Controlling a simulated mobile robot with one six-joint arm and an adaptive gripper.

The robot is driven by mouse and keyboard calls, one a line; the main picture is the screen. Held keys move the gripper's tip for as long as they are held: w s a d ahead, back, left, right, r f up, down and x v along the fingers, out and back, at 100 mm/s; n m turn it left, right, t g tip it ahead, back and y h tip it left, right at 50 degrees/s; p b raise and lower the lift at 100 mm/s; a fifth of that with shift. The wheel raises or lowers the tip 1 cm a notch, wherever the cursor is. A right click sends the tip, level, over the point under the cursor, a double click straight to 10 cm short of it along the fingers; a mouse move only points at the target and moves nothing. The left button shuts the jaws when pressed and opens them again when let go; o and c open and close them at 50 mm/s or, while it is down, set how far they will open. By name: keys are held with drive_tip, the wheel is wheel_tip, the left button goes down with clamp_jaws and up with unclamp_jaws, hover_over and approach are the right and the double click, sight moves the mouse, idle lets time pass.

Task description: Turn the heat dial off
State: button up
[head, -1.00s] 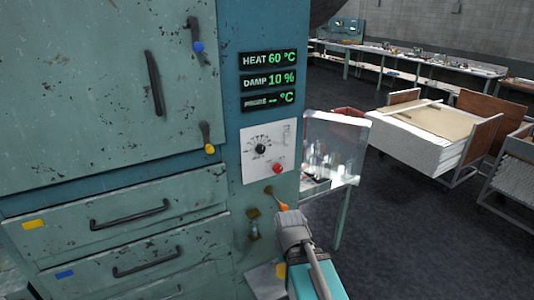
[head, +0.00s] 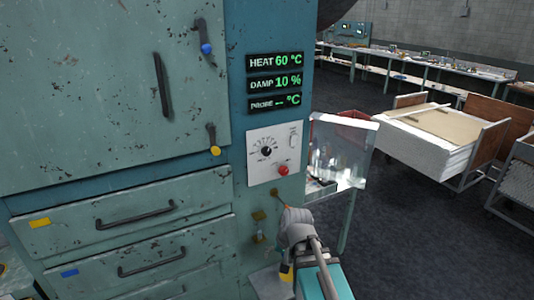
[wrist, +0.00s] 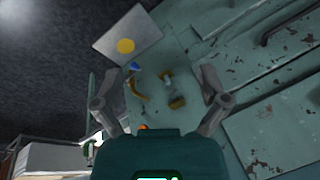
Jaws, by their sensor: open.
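The heat dial (head: 266,151) is a small black knob with markings around it, on a white panel (head: 256,173) on the teal cabinet front. Its pointer direction is too small to tell. The HEAT display (head: 274,61) above it reads 60 °C. My gripper (head: 286,213) is below the panel, apart from the dial, close to the cabinet's right front edge. In the wrist view my gripper (wrist: 160,73) is open, with its two fingers spread and nothing held between them. The dial cannot be made out in the wrist view.
A red button (head: 283,170) and a white switch (head: 293,140) share the panel. Brass fittings (head: 258,218) sit below it, left of my gripper. A clear-sided case (head: 345,145) stands just right of the cabinet.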

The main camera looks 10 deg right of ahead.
drive_tip(key=w+a+r+m+t+y, duration=0.3)
drive_tip(key=w+m, duration=0.2)
drive_tip(key=w, duration=0.3)
drive_tip(key=m+t+b, duration=0.1)
drive_tip(key=m+t, duration=1.1)
drive_tip(key=m, duration=1)
approach(268, 152)
drive_tip(key=s, duration=0.3)
drive_tip(key=shift+d+f, duration=0.15)
drive_tip(key=shift+d, duration=0.25)
drive_tip(key=x, duration=1.3)
drive_tip(key=shift+w+a, duration=0.15)
drive_tip(key=shift+w, duration=0.2)
